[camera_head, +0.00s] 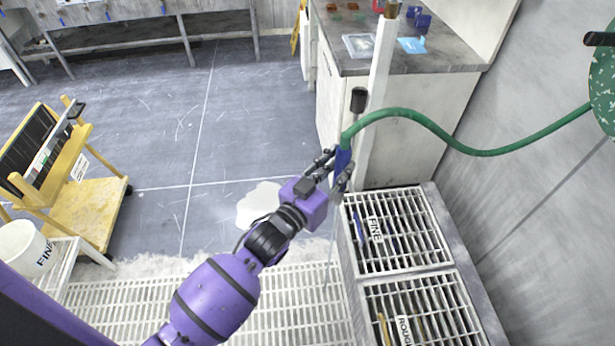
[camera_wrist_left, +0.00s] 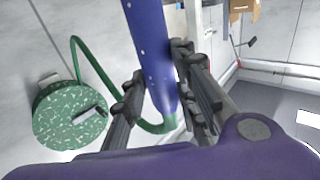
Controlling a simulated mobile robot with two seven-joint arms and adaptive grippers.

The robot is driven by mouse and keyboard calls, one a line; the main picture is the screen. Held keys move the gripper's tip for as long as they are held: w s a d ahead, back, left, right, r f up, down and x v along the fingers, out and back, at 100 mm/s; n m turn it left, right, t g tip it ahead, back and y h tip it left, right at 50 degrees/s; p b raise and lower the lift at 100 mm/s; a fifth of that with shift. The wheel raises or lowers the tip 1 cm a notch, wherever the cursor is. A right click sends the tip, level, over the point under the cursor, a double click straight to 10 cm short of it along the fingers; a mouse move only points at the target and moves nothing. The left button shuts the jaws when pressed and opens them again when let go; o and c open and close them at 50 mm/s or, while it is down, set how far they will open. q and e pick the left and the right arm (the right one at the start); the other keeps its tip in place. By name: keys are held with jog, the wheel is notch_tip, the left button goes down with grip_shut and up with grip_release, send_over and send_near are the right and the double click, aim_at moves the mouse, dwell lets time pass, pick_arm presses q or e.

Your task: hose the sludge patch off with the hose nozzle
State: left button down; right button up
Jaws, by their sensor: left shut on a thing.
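My left gripper (camera_head: 335,170) is shut around the blue hose nozzle (camera_head: 342,160), which stands roughly upright above the floor near the cabinet corner. The nozzle (camera_wrist_left: 150,50) also shows between the fingers in the left wrist view. The green hose (camera_head: 440,132) leaves the nozzle's top and runs right to a green reel (camera_head: 603,85) on the wall. A pale whitish patch (camera_head: 260,200), likely the sludge patch, lies on the grey floor, partly hidden by my left wrist. A faint thin streak shows below the gripper over the floor grating; I cannot tell whether it is water. My right gripper is out of view.
Slotted racks (camera_head: 445,240) marked FINE and ROUGH stand at right. A white cabinet (camera_head: 400,110) with a grey top is behind the nozzle. A yellow cart (camera_head: 90,205) and white bucket (camera_head: 22,245) stand at left. Pale floor grating (camera_head: 110,300) runs along the front.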

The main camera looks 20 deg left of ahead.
pick_arm(q)
jog(key=w+d+r, duration=0.2)
jog(key=w+d, duration=0.2)
jog(key=d, duration=0.3)
jog(key=w+a+r+b, duration=0.1)
jog(key=w+r+b, duration=0.2)
jog(key=w, duration=1.1)
jog(key=w+r+b, duration=0.3)
jog(key=w+r, duration=0.2)
jog(key=w, duration=0.9)
jog(key=shift+w+a, duration=0.35)
jog(key=shift+w, duration=0.05)
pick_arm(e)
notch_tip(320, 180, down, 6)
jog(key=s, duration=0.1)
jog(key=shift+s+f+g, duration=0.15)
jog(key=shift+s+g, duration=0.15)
